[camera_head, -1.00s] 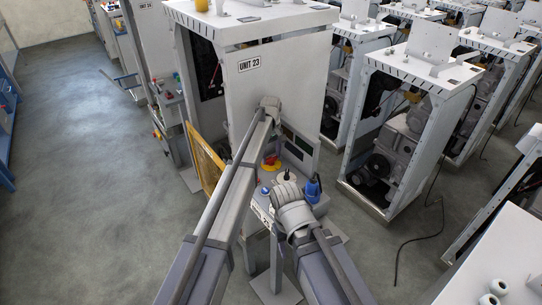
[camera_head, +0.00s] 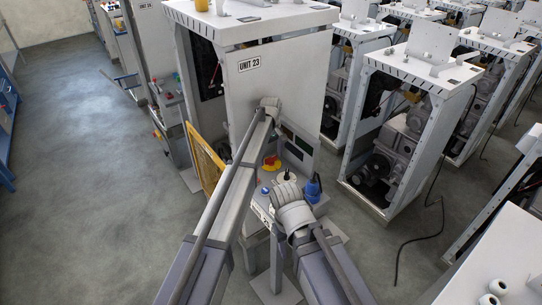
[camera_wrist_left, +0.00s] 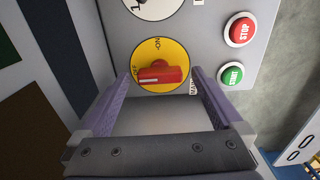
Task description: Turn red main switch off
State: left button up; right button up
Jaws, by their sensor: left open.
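The red main switch (camera_wrist_left: 160,74) is a red handle on a round yellow plate (camera_wrist_left: 172,49) marked ON and OFF. In the left wrist view the handle lies crosswise, its left end towards the OFF lettering. My left gripper (camera_wrist_left: 160,72) is open, with one finger on each side of the handle and gaps visible between fingers and handle. In the head view the red switch (camera_head: 271,161) shows on the panel beside my left arm. My left fingers cannot be made out there. My right arm shows low in the middle, but its gripper does not show.
A red STOP button (camera_wrist_left: 240,30) and a green START button (camera_wrist_left: 231,76) sit right of the switch. A white dial (camera_wrist_left: 153,7) is above it. The cabinet labelled UNIT 23 (camera_head: 276,90) stands behind the panel. Open floor lies left.

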aim_at(271, 157)
pick_arm(q)
notch_tip(271, 157, up, 8)
jog(key=p, duration=0.8)
jog(key=shift+f, duration=0.1)
jog(key=s+a+m, duration=0.2)
jog(key=s+a, duration=0.4)
jog(key=s, duration=0.6)
jog(key=s+a+m, duration=0.3)
jog(key=s+a, duration=0.3)
jog(key=s, duration=0.5)
jog(key=s+a+m, duration=0.2)
jog(key=s+a, duration=0.3)
jog(key=s, duration=0.7)
jog(key=s+d+f+m+y+b, duration=0.1)
jog(key=s+d+f+m+b, duration=0.3)
jog(key=d+f+b, duration=0.6)
notch_tip(271, 157, down, 2)
jog(key=s+b, duration=0.1)
jog(key=b, duration=0.1)
jog(key=shift+d+f+b, duration=0.25)
jog(key=shift+d+b, duration=0.1)
jog(key=shift+b, duration=0.05)
